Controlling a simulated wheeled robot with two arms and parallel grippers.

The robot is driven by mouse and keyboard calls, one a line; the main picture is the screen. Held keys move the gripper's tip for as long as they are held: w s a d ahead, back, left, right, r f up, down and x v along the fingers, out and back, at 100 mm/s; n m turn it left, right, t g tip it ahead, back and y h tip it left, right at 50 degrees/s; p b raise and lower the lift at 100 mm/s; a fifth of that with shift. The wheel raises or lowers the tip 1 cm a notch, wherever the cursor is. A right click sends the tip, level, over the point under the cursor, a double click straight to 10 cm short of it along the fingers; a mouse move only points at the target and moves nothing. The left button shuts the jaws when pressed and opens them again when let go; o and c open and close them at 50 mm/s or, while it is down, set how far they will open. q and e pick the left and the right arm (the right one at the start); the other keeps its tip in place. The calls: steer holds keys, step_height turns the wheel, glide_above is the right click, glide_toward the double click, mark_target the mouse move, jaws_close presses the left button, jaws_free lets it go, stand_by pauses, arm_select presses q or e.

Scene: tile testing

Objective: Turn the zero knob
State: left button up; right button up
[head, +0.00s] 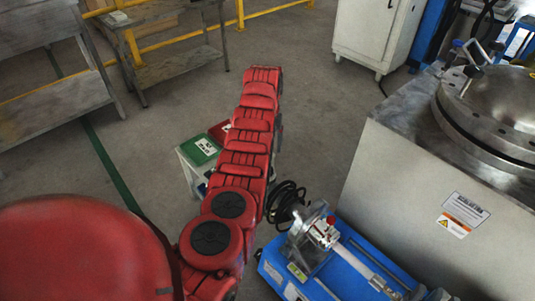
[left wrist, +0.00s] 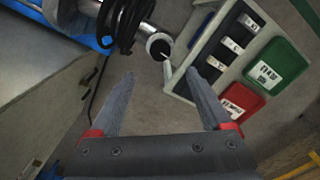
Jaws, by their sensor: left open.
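A measuring instrument on a blue base (head: 275,262) stands at the lower middle of the head view, with a metal head (head: 318,232), a red part and a long metal bar. I cannot tell for certain which part is the zero knob. In the left wrist view, a metal cylinder with a pale-rimmed round end (left wrist: 160,45) lies beyond the fingertips, apart from them. My left gripper (left wrist: 159,74) is open, with nothing between its fingers. In the head view my red left arm hides it. My right gripper is not in view.
A pale rack with a green bin (head: 199,150) and a red bin (left wrist: 238,101) stands beside my left arm. Black coiled cable (head: 285,200) hangs near the instrument. A large metal tank (head: 430,205) stands at right. Grey floor is free beyond the arm.

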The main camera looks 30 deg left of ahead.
arm_select(q)
step_height(320, 180, up, 6)
steer(key=shift+f+p, duration=0.25)
steer(key=shift+p, duration=0.1)
steer(key=shift+w+f, duration=0.1)
